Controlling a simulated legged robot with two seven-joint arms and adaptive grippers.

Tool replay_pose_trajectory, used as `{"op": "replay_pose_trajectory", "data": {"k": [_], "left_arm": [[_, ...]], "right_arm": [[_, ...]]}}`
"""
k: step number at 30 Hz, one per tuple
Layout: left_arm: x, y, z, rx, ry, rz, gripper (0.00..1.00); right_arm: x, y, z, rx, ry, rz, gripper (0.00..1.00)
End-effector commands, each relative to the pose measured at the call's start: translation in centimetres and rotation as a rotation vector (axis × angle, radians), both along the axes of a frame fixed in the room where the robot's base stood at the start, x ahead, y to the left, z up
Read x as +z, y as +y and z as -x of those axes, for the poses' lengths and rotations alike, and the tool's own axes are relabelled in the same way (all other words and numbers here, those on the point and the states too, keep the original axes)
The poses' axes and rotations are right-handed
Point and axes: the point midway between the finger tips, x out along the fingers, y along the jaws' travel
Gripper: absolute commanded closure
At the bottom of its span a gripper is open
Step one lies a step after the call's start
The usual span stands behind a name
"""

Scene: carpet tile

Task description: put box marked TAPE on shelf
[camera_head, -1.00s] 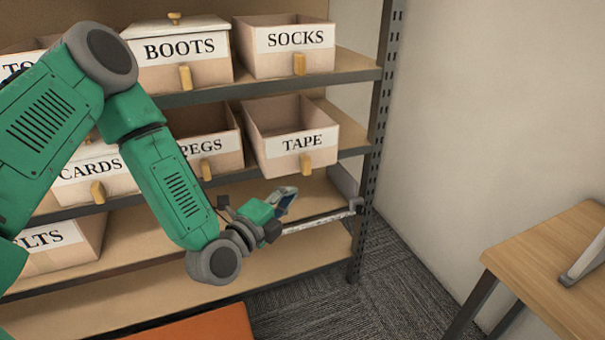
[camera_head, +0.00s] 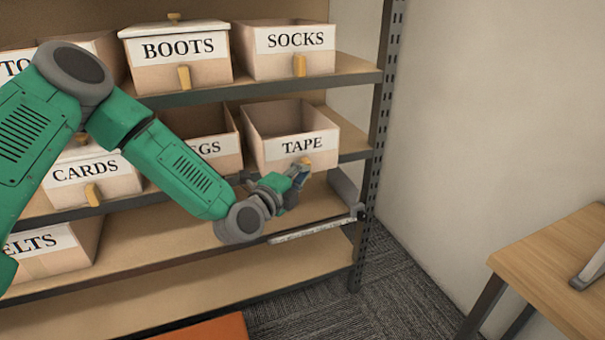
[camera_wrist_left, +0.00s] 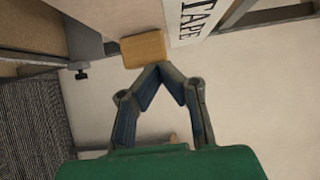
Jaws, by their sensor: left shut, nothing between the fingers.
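The open box marked TAPE (camera_head: 280,155) sits on the middle shelf (camera_head: 352,143), at its right end, with its front reaching over the shelf edge. A small wooden handle is on its front; it also shows in the left wrist view (camera_wrist_left: 145,48). My left gripper (camera_head: 302,172) is in front of the box, at the handle. In the wrist view its fingertips (camera_wrist_left: 158,68) meet just below the handle with nothing between them. Whether they touch the handle I cannot tell. My right gripper is not in view.
The box marked PEGS (camera_head: 220,150) stands left of TAPE, partly behind my arm. SOCKS (camera_head: 290,62) is on the shelf above. A pale metal bar (camera_head: 315,229) runs along the lower shelf front. A wooden table (camera_head: 560,265) stands at the right.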

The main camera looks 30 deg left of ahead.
Motion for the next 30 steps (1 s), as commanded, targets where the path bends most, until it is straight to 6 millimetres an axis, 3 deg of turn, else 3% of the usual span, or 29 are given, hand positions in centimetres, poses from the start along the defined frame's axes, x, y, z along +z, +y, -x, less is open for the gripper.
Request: {"op": "replay_pose_trajectory", "data": {"k": [7,14,20,30], "left_arm": [[-0.3,0.5,-0.9,0.0,0.011,-0.005,1.0],[0.2,2.5,-3.3,-0.002,-0.001,-0.009,1.0],[-0.1,4.5,-5.6,0.0,-0.002,-0.002,1.0],[-0.1,4.7,-5.8,0.001,0.0,0.001,1.0]], "right_arm": [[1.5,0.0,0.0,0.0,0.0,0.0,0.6],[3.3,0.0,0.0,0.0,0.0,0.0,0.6],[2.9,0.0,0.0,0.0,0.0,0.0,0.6],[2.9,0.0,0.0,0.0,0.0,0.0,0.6]]}}
